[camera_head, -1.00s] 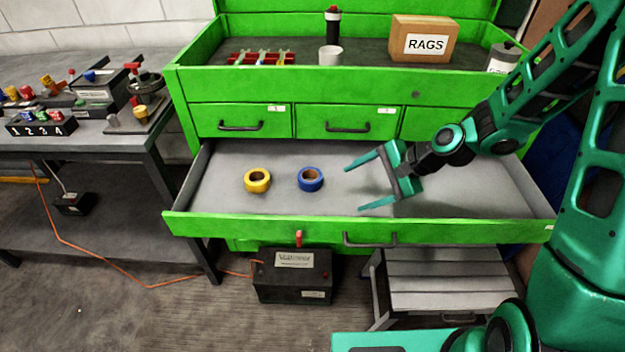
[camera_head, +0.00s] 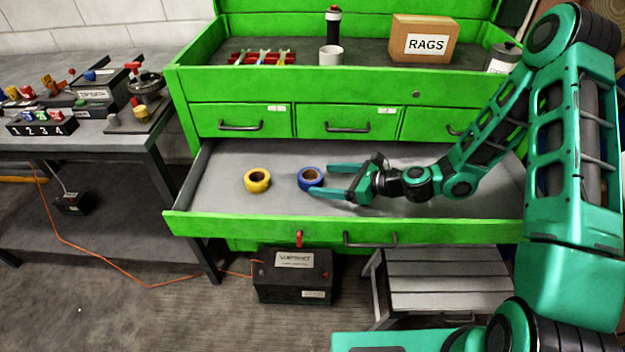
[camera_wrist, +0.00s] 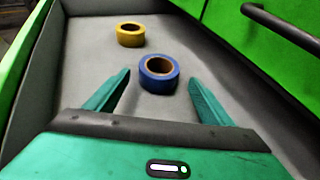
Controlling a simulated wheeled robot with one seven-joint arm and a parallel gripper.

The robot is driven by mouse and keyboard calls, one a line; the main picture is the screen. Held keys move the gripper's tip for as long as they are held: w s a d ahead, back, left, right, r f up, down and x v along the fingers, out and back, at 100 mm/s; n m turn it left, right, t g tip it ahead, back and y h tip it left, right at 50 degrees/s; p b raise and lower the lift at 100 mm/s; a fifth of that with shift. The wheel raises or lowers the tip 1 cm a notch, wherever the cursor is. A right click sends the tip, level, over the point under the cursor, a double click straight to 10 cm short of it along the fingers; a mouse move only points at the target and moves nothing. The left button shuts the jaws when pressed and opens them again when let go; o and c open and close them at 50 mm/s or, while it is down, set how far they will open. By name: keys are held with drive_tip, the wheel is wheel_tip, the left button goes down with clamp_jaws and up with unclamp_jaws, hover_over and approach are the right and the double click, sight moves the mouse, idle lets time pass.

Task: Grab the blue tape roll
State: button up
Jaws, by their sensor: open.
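The blue tape roll (camera_head: 309,180) lies flat in the open green drawer (camera_head: 340,229), right of the yellow tape roll (camera_head: 257,181). My gripper (camera_head: 322,182) is open and low in the drawer, pointing left, with its fingertips at the right side of the blue roll. In the wrist view the blue roll (camera_wrist: 159,76) sits ahead, centred in the gap between the two fingers (camera_wrist: 158,88), around its near edge at most. Whether a finger touches it I cannot tell. Nothing is held.
The yellow roll also shows in the wrist view (camera_wrist: 131,38), beyond the blue one. The drawer's front wall and the closed drawers (camera_head: 347,121) above bound the space. A rags box (camera_head: 424,40) and cup (camera_head: 330,55) stand on top. The drawer floor is otherwise clear.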

sight(303, 177)
drive_tip(key=shift+r+x, duration=0.15)
drive_tip(key=shift+x, duration=1.35)
drive_tip(key=shift+r+x, duration=0.15)
drive_tip(key=shift+x, duration=1.35)
drive_tip(key=shift+a, duration=0.15)
drive_tip(key=c, duration=1.2)
